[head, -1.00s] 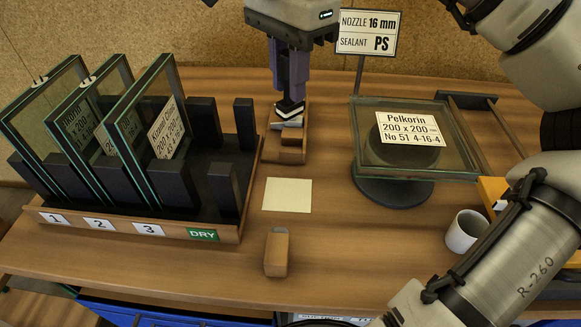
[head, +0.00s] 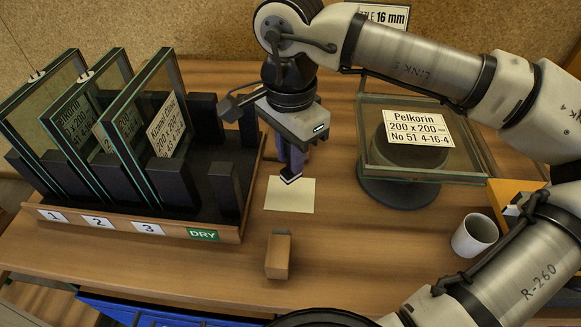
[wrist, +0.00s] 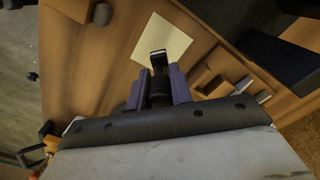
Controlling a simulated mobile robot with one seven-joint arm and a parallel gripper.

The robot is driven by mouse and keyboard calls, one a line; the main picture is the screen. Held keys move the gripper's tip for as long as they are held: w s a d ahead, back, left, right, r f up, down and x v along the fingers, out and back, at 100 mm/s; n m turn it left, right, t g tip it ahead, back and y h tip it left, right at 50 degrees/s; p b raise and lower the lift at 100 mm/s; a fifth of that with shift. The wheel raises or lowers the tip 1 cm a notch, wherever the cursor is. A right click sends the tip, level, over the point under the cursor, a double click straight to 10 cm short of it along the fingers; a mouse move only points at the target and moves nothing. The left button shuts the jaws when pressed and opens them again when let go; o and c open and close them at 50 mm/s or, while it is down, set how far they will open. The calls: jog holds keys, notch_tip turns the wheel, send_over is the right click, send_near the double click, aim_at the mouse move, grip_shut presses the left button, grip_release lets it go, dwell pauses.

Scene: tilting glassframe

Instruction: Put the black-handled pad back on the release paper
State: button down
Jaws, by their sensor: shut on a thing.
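My gripper (head: 291,172) is shut on the black-handled pad (head: 290,179), just over the back edge of the pale release paper (head: 290,197). A light edge shows on the pad's lower end. I cannot tell whether the pad touches the paper. The front part of the paper is bare and lies flat on the wooden table.
The glass rack (head: 130,222) stands to the left with several panes. A wooden block (head: 278,255) lies in front of the paper. To the right are a glass unit (head: 420,172) on a round turntable (head: 400,194) and a white cup (head: 474,235).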

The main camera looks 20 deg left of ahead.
jog(key=shift+f, duration=2.2)
jog(key=shift+f, duration=0.1)
jog(key=shift+f, duration=0.15)
jog(key=c, duration=1.3)
grip_release()
jog(key=shift+o, duration=0.2)
jog(key=shift+r, duration=0.25)
notch_tip(320, 180, up, 12)
jog(key=shift+r+b, duration=0.1)
jog(key=shift+b, duration=0.2)
